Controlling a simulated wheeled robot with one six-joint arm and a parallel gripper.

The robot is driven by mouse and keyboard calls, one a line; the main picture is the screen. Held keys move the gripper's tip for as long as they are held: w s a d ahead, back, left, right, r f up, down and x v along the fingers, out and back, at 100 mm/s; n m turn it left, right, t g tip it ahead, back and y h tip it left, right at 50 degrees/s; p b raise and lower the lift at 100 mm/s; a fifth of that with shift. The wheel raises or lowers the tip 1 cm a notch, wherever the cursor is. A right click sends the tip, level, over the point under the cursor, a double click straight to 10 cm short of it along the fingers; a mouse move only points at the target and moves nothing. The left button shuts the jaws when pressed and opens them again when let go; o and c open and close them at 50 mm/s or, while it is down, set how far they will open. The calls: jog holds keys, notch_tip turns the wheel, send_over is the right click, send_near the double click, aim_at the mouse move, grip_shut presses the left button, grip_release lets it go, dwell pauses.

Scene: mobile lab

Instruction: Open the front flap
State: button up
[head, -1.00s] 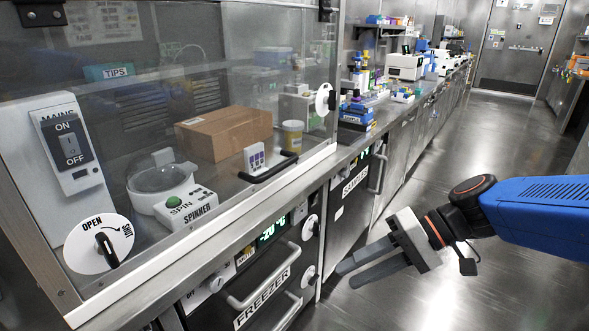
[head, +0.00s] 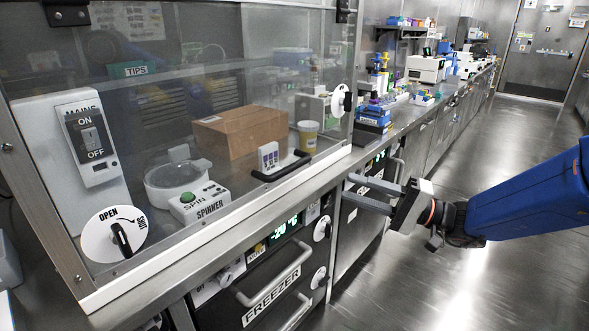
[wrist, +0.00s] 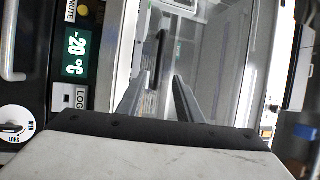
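The front flap (head: 240,60) is a clear panel on the bench enclosure, hinged along its top. It looks closed, with its lower edge down on the bench. A black bar handle (head: 282,166) sits near its lower right; in the wrist view the dark handle (wrist: 160,57) shows ahead of the fingers. Two round white latch dials are on the flap: the left dial (head: 114,234) marked OPEN and SHUT, and the right dial (head: 340,102). My gripper (head: 372,193) is open and empty, right of the flap and apart from the handle, with its fingers pointing left.
Below is a freezer front with a bar handle (head: 272,280) and dials. The floor to the right is clear.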

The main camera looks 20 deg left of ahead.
aim_at(291, 165)
jog(key=a+r, duration=0.1)
jog(key=a, duration=0.4)
jog(key=a+r, duration=0.1)
jog(key=a, duration=0.4)
jog(key=a+r, duration=0.1)
jog(key=a, duration=0.5)
jog(key=shift+a, duration=0.1)
jog(key=shift+s, duration=0.1)
grip_shut()
